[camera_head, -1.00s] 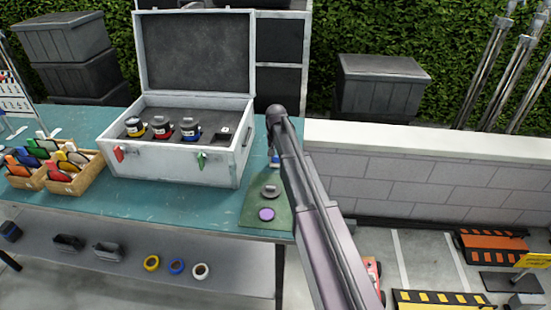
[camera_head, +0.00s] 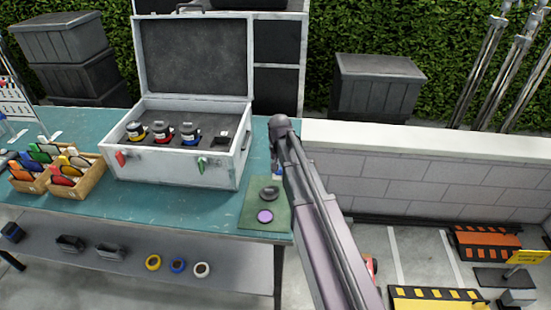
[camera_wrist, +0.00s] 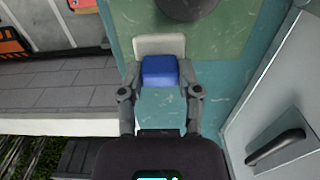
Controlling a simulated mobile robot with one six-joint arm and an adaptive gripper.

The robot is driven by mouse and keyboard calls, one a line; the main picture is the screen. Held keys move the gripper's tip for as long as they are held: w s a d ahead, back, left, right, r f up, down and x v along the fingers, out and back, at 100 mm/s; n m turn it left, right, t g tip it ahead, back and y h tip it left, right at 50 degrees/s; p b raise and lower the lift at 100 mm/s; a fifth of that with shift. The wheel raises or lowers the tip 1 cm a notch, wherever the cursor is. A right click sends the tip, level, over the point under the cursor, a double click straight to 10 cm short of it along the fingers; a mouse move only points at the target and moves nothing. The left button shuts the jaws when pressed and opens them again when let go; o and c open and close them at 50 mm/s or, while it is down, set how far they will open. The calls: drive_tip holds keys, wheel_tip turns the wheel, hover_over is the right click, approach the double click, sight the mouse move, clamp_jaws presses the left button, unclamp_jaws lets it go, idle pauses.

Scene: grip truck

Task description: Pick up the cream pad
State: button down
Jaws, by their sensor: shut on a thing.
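The cream pad (camera_wrist: 160,45) shows in the wrist view as a pale rounded slab with a blue block (camera_wrist: 160,70) on it like a grip. My gripper (camera_wrist: 161,74) has its two fingers on either side of the blue block, shut on it. The pad is at the edge of the green mat (camera_wrist: 235,35). I cannot tell whether it touches the surface. In the head view my arm hides most of the pad; a small blue bit (camera_head: 277,173) shows beside the arm.
A dark round knob-like piece (camera_head: 269,194) and a purple disc (camera_head: 265,216) are on the mat. A white open case (camera_head: 175,170) with several jars stands left on the teal table (camera_head: 150,208). Wooden boxes (camera_head: 85,182) of pads are farther left. A block wall (camera_head: 400,180) is right.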

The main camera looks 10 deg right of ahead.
drive_tip(key=s, duration=0.5)
drive_tip(key=shift+s+r, duration=0.25)
drive_tip(key=shift+s, duration=0.15)
drive_tip(key=c, duration=0.8)
unclamp_jaws()
drive_tip(key=c, duration=0.5)
drive_tip(key=shift+s, duration=0.1)
